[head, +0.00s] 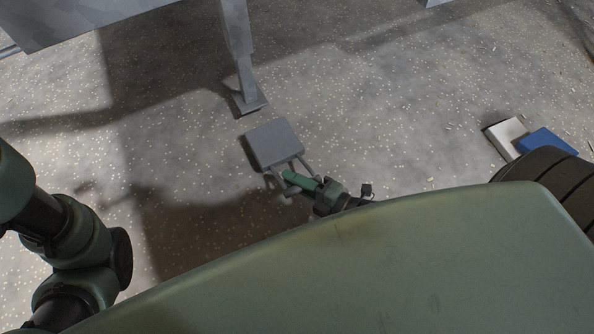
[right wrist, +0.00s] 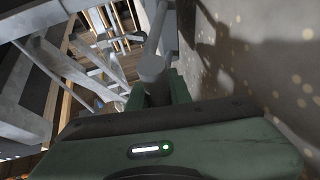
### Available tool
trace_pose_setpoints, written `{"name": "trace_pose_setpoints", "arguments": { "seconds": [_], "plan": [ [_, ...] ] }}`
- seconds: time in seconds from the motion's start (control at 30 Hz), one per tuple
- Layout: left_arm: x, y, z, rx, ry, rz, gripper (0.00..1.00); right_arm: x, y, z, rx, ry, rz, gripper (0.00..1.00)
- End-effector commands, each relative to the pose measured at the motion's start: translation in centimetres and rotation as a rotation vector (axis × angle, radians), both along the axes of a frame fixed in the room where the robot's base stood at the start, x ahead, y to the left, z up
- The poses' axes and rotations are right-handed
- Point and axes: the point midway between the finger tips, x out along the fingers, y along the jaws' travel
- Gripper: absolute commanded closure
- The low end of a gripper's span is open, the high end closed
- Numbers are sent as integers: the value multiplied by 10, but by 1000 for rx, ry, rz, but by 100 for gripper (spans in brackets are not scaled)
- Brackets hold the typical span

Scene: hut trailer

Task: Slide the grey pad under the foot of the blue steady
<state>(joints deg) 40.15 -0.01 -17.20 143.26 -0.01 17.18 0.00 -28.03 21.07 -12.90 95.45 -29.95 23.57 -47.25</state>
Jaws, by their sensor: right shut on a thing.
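The grey pad (head: 273,143) is a flat square slab with a handle on its near side. It is close to the ground, just short of the steady's foot (head: 250,103) with a small gap between them. I cannot tell whether it touches the ground. The steady (head: 238,50) is a leg that looks pale blue-grey and comes down from the trailer. My right gripper (head: 296,181) is shut on the pad's handle. In the right wrist view a grey bar (right wrist: 153,66) shows at my green fingers (right wrist: 157,93). My left arm shows at the left, its gripper out of view.
The trailer's pale body (head: 80,18) hangs over the ground at the top left. A white slab (head: 507,136) and a blue slab (head: 545,142) lie at the right. The speckled ground around the pad and foot is clear.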

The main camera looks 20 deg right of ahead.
Motion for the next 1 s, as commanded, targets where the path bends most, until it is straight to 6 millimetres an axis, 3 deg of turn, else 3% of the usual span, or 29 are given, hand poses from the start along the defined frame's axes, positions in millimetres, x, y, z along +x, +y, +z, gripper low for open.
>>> {"name": "trace_pose_setpoints", "arguments": {
  "seconds": [0.33,1.0],
  "plan": [
    [0,0,-29,1,-1,0,58,25,1,-21,0,-6,2,100],
    [0,0,-41,1,0,0,58,84,3,-19,-1,-5,2,100]
  ]
}}
